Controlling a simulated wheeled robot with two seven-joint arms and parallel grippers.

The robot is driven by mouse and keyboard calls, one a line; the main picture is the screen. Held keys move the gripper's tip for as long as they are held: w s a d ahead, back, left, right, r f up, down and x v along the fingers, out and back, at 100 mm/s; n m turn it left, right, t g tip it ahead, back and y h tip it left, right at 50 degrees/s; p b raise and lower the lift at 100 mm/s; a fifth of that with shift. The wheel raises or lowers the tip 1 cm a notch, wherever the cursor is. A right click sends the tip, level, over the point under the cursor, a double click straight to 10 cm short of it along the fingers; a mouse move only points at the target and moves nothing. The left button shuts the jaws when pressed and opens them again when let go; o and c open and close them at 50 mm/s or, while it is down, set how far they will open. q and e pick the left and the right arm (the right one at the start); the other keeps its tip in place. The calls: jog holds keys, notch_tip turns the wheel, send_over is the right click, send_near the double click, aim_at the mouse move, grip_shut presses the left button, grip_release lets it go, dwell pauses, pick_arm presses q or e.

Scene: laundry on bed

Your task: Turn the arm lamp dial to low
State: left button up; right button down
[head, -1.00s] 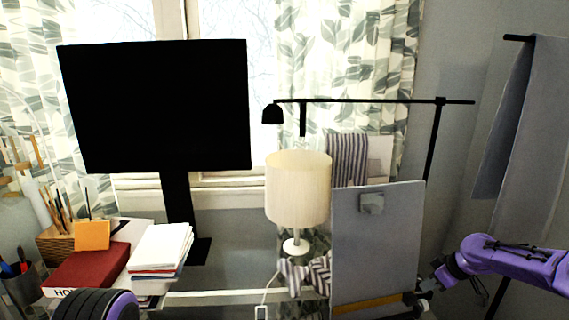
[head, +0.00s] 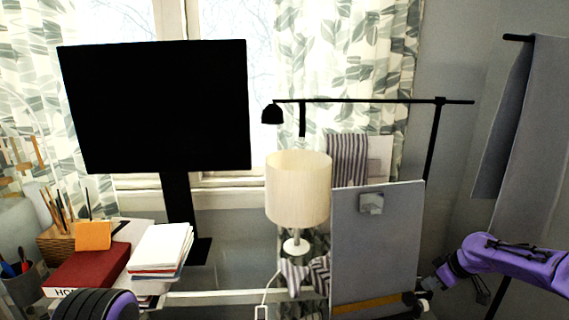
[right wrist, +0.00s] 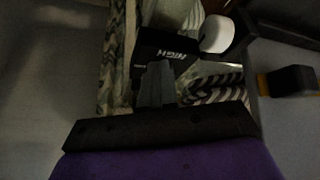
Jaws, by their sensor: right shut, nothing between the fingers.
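The black arm lamp (head: 375,101) stands behind the grey panel, its long arm level and its shade at the left end. In the right wrist view a black plate (right wrist: 180,48) carries the white word HIGH. A white rounded knob (right wrist: 216,33), which looks like the dial, sits just right of the plate; a small white part (head: 423,305) shows low beside the panel in the head view. My right gripper (head: 433,284) is shut and empty; its fingertips (right wrist: 155,72) overlap the plate's lower edge, left of the knob. I cannot tell whether they touch. The dial's setting is unclear.
A grey panel (head: 378,240) stands just left of my right gripper. A cream table lamp (head: 298,188), a monitor (head: 153,105) and stacked books (head: 160,247) are further left. Grey cloth (head: 520,130) hangs at the right. Striped fabric (right wrist: 215,85) lies near the knob.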

jog(key=shift+d+r+p, duration=0.1)
jog(key=shift+p, duration=0.2)
jog(key=r+p, duration=0.2)
jog(key=r, duration=0.1)
jog(key=r+p, duration=0.2)
jog(key=shift+s+r+p, duration=0.2)
jog(key=shift+r+p, duration=0.1)
jog(key=shift+r, duration=0.1)
jog(key=shift+d+f, duration=0.1)
jog(key=shift+d, duration=0.05)
